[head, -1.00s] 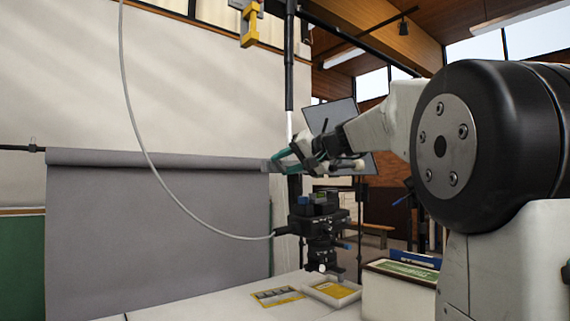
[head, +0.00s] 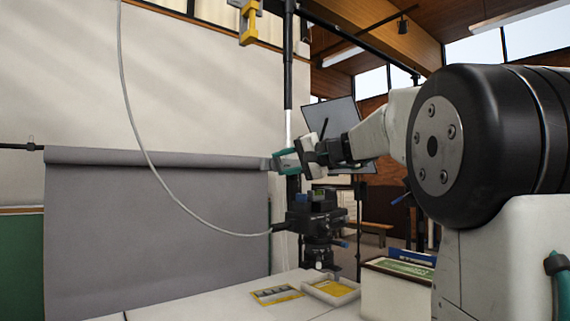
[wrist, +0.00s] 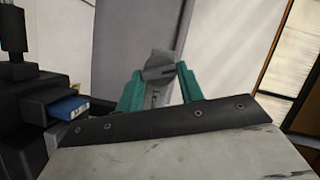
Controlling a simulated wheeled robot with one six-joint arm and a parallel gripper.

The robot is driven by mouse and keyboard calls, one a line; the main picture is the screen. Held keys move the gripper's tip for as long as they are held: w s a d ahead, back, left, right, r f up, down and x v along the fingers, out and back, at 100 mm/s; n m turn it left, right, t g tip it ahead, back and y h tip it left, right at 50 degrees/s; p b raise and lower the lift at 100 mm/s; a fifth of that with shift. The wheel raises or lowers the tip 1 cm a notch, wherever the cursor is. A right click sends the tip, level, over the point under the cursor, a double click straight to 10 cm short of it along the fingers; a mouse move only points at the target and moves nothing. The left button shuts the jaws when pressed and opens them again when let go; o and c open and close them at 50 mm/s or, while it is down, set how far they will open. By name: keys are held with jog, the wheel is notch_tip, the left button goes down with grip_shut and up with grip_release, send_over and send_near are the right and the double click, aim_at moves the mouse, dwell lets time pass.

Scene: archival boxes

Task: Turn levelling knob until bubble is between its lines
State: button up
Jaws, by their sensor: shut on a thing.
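The black device on a stand (head: 312,222) stands at the back of the white table in the head view. A small green spot (head: 320,193) is on its top; I cannot make out a bubble or lines. A pale knob-like part (head: 319,266) shows low on its front. I cannot tell which part is the levelling knob. My gripper (head: 277,161) is above the device, to its upper left, apart from it. In the wrist view its teal fingers (wrist: 158,85) are shut on a grey piece (wrist: 158,67), whose identity is unclear. The device's black body (wrist: 30,105) is at left.
A grey backdrop (head: 150,235) hangs at left, and a grey cable (head: 165,180) curves to the device. A yellow card (head: 277,295), a shallow tray (head: 331,291) and a white box (head: 396,292) lie to the front. The table's left part is clear.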

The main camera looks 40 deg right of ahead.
jog(key=o, duration=1)
jog(key=v, duration=0.7)
jog(key=shift+s, duration=0.35)
jog(key=shift+d+r, duration=0.1)
jog(key=shift+d, duration=0.05)
